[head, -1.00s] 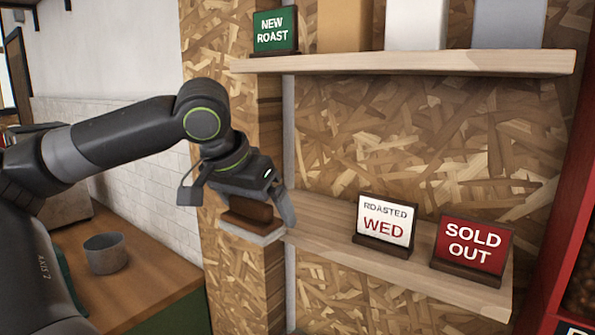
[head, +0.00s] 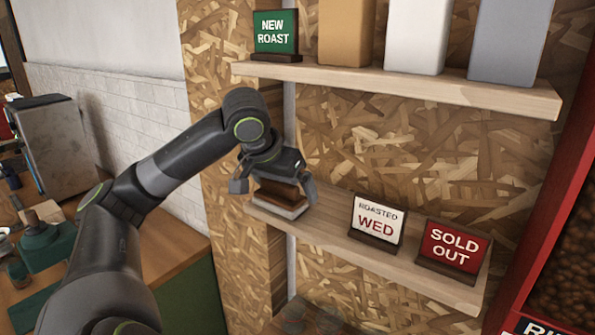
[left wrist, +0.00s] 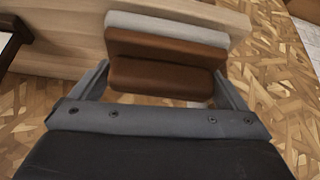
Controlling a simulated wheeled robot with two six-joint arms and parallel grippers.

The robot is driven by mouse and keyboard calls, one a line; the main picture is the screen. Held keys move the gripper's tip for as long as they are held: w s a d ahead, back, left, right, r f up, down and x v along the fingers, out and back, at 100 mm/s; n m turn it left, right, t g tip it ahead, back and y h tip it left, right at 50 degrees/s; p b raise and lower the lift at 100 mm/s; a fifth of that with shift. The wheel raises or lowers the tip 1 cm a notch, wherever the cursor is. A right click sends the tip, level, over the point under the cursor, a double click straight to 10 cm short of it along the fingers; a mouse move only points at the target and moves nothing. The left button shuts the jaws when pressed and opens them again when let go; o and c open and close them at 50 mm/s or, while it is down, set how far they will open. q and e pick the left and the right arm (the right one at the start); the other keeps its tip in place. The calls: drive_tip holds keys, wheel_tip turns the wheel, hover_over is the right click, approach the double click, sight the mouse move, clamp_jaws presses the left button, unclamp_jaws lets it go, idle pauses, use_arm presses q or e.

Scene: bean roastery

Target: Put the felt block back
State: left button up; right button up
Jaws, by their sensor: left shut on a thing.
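The felt block (head: 280,200) has a brown wooden grip on top and a pale grey felt layer below. It is at the left end of the lower shelf (head: 335,240), level or nearly so. I cannot tell whether its felt touches the shelf board. My left gripper (head: 276,186) is shut on the block's brown part from above. In the left wrist view the block (left wrist: 165,62) sits between the two fingers, its grey layer against the pale board behind. My right gripper is not in view.
On the lower shelf, a white ROASTED WED sign (head: 377,222) and a red SOLD OUT sign (head: 453,247) stand right of the block, with bare board between. The upper shelf (head: 400,85) overhead holds a green NEW ROAST sign (head: 276,32) and several bags.

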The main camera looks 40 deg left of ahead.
use_arm(q)
drive_tip(key=shift+w, duration=0.4)
drive_tip(key=shift+w+a+r+p, duration=0.1)
drive_tip(key=shift+w+p, duration=0.4)
drive_tip(key=shift+p, duration=0.05)
drive_tip(key=shift+w+a+r+p, duration=0.1)
drive_tip(key=shift+w+a+p, duration=0.1)
drive_tip(key=shift+w+p, duration=0.7)
drive_tip(key=shift+w, duration=0.5)
drive_tip(key=shift+f+p, duration=0.3)
drive_tip(key=shift+f, duration=0.25)
drive_tip(key=shift+s+a, duration=0.1)
drive_tip(key=shift+s, duration=0.05)
